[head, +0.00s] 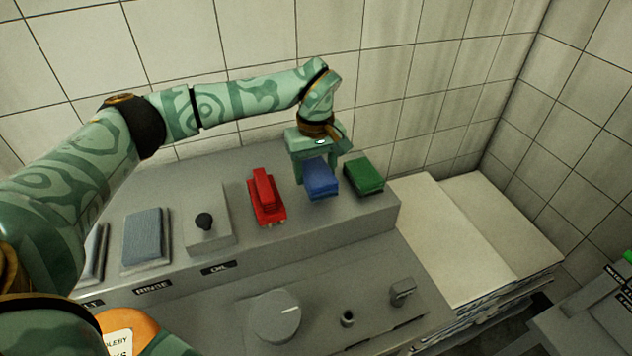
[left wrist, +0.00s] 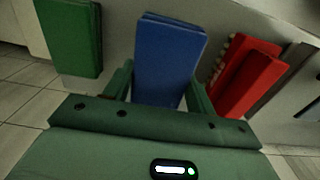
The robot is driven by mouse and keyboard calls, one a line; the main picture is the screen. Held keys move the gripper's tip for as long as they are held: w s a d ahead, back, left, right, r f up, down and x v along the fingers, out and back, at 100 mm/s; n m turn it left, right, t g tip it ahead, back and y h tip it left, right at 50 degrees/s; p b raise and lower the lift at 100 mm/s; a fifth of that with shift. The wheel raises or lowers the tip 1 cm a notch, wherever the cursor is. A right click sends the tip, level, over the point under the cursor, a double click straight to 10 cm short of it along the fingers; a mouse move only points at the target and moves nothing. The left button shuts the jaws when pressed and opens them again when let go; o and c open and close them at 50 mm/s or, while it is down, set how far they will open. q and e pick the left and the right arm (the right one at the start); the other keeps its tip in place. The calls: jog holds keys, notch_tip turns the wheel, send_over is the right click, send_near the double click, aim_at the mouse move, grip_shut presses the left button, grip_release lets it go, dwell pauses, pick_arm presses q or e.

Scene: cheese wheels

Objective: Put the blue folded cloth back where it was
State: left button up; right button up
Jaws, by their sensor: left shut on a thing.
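The blue folded cloth (head: 321,181) is at the right part of the grey raised ledge, between a red item (head: 266,199) and a green folded item (head: 363,177). My left gripper (head: 316,164) reaches down from behind and above and is shut on the cloth. In the left wrist view the blue cloth (left wrist: 168,58) stands out between the two green fingers (left wrist: 158,88). I cannot tell whether its underside touches the ledge. My right gripper is not in view.
Left on the ledge (head: 340,222) are a black knob (head: 204,221) and a blue-grey pad (head: 147,238), near RINSE and OIL labels. A dial (head: 276,315) sits on the lower panel. Pale stacked sheets (head: 455,235) lie to the right. A tiled wall (head: 400,80) stands close behind.

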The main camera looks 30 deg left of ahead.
aim_at(315, 180)
pick_arm(q)
jog(key=shift+w+a+f, duration=0.1)
jog(key=shift+w+f, duration=0.05)
jog(key=shift+f, duration=0.1)
jog(key=shift+w+f+b, duration=0.15)
jog(key=shift+f+b, duration=0.15)
jog(key=shift+f, duration=1.4)
jog(key=shift+f, duration=0.1)
jog(key=o, duration=0.9)
notch_tip(315, 180, up, 12)
jog(key=shift+r+p, duration=0.15)
jog(key=shift+p, duration=0.8)
